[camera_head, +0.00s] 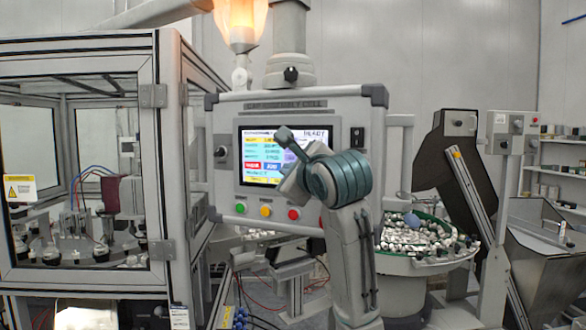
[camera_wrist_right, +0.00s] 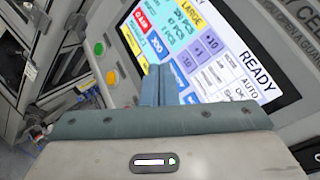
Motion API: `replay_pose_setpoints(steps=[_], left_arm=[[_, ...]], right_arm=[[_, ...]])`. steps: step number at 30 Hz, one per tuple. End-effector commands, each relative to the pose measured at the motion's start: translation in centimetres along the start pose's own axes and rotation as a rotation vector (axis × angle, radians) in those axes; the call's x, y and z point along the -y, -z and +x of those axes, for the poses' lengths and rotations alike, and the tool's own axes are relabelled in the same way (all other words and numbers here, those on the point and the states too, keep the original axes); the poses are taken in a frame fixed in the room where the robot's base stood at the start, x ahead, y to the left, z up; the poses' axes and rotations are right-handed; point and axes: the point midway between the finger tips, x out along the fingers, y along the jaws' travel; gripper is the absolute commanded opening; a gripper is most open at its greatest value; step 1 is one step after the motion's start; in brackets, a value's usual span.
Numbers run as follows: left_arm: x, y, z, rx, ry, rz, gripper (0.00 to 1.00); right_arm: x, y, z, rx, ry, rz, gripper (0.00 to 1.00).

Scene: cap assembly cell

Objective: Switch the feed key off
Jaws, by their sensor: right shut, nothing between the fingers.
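The grey control panel (camera_head: 230,104) carries a lit screen (camera_head: 262,150) reading READY, which also fills much of the right wrist view (camera_wrist_right: 235,60). A dark knob (camera_head: 222,152) is left of the screen, and a black switch (camera_head: 357,137) is right of it. A grey box (camera_head: 504,124) with dark knobs stands on a post at the right. I cannot tell which of these is the feed key. My right gripper (camera_head: 284,137) is shut and empty in front of the screen; its fingers also show in the right wrist view (camera_wrist_right: 158,85). My left gripper is out of view.
Green (camera_head: 240,207), yellow (camera_head: 265,210) and red (camera_head: 294,214) buttons line the panel's lower edge. A bowl of small parts (camera_head: 425,240) and a dark chute (camera_head: 450,165) stand at the right. A glazed enclosure (camera_head: 80,180) fills the left. An amber lamp (camera_head: 240,25) glows above.

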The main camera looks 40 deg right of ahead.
Motion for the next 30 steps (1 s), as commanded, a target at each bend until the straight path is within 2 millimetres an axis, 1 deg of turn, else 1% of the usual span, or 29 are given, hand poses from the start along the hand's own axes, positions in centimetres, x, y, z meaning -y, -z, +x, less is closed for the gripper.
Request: replay_pose_setpoints(steps=[1, 9, 13, 18, 30], left_arm=[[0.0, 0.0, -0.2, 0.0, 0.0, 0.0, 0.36], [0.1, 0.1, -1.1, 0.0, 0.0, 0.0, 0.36], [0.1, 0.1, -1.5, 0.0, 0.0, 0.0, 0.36], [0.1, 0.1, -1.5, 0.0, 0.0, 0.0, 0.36], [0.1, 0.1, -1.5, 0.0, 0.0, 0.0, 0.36]], right_arm=[[-0.2, -0.4, -0.3, 0.004, -0.002, 0.0, 0.0], [-1.5, -1.9, -2.2, 0.004, -0.002, 0.001, 0.0], [-2.1, -2.3, -2.9, 0.002, -0.002, 0.001, 0.0], [-2.4, -2.4, -3.3, 0.001, -0.001, 0.001, 0.0], [-2.4, -2.4, -3.2, 0.0, 0.0, 0.001, 0.0]])
